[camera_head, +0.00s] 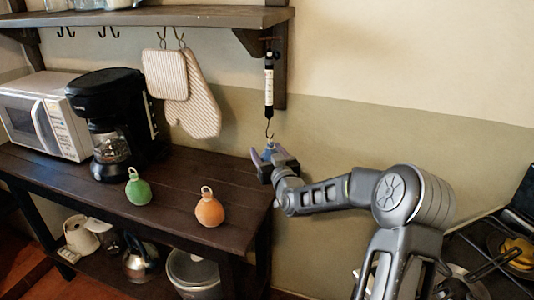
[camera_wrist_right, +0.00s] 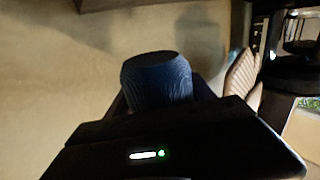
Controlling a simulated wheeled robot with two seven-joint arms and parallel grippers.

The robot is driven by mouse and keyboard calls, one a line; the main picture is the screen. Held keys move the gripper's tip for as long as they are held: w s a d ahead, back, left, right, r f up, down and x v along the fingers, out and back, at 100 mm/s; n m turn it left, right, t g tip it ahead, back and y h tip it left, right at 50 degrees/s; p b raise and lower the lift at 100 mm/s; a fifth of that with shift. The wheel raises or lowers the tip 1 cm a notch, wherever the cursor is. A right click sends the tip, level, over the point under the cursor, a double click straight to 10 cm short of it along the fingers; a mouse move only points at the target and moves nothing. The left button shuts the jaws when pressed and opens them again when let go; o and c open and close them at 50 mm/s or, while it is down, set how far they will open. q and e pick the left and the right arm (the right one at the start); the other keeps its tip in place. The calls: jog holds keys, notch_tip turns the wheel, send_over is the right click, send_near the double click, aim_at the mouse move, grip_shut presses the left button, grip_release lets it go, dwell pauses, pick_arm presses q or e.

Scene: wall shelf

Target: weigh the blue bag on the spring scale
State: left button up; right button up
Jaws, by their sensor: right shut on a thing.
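The spring scale (camera_head: 268,82) hangs from the shelf bracket, with its hook (camera_head: 269,132) at the bottom. My right gripper (camera_head: 268,163) is shut on the blue bag (camera_head: 268,151), just below the hook. In the right wrist view the blue bag (camera_wrist_right: 158,80) stands out beyond the dark gripper (camera_wrist_right: 165,122). I cannot tell whether the bag's loop is on the hook, as the spot is small and partly covered by the gripper. My left gripper is not in view.
A green bag (camera_head: 138,190) and an orange bag (camera_head: 209,210) stand on the dark table (camera_head: 170,205). A coffee maker (camera_head: 110,115) and a microwave (camera_head: 45,115) are at the left. Oven mitts (camera_head: 190,95) hang under the shelf (camera_head: 150,18). A stove is at the right.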

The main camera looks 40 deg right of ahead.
jog(key=shift+r, duration=0.55)
dwell(0.7)
